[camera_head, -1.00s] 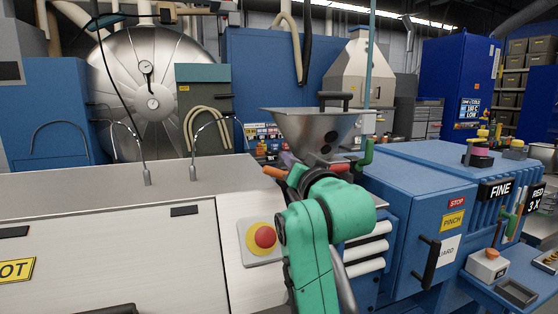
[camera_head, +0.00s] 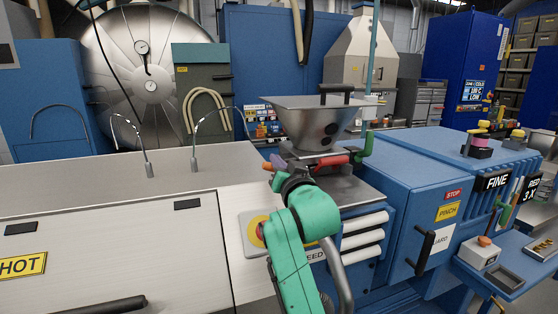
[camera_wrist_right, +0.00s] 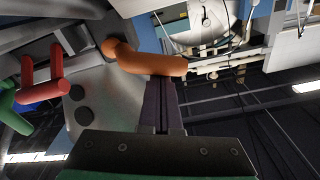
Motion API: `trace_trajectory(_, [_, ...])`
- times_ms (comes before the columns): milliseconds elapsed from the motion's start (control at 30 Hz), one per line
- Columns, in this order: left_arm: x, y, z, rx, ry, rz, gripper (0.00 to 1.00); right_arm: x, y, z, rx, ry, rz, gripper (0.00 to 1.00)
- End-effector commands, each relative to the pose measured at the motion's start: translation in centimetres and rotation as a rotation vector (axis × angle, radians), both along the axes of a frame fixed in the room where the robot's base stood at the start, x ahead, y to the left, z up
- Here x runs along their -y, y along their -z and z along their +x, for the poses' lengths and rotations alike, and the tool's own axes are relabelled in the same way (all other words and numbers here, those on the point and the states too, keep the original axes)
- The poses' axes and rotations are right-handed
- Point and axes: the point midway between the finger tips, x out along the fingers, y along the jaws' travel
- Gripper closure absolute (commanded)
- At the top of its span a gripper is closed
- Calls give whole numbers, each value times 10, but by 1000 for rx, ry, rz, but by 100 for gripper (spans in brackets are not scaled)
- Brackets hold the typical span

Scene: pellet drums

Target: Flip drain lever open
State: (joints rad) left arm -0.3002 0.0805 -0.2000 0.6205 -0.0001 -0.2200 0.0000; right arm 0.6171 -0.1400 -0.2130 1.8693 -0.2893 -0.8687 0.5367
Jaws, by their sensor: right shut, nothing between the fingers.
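A steel hopper (camera_head: 318,124) stands on the machine top in the head view. Handles sit around its base: a red one (camera_head: 333,160), a green one (camera_head: 367,145) and an orange one (camera_head: 267,167), mostly hidden. The wrist view shows the bent orange handle (camera_wrist_right: 150,64) across my fingertips, and the red handle (camera_wrist_right: 42,84) and green handle (camera_wrist_right: 12,112) at left. My right gripper (camera_head: 278,164) is shut and empty at the hopper's lower left; its dark fingers (camera_wrist_right: 162,100) end at the orange handle. Contact is unclear, as is which handle is the drain lever. My left gripper is out of view.
A red-and-yellow stop button (camera_head: 257,232) is partly hidden behind my right arm. A bent metal tube (camera_head: 194,150) rises from the steel top (camera_head: 110,185) at left. A blue cabinet (camera_head: 420,180) stands to the right. The steel top left of my gripper is mostly clear.

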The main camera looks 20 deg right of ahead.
Motion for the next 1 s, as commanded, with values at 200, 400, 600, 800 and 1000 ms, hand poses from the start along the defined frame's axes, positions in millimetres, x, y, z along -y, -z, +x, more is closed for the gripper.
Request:
trace_trajectory(200, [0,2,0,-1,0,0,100,-8,13,0,12,0,-212,100])
trace_trajectory(400, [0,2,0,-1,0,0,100,-8,13,0,10,0,-209,100])
trace_trajectory(600, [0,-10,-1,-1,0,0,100,-5,2,3,10,1,-209,100])
trace_trajectory(800, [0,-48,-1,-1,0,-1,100,3,-34,16,14,2,-211,100])
trace_trajectory(1000, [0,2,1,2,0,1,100,5,-9,-46,18,1,-208,100])
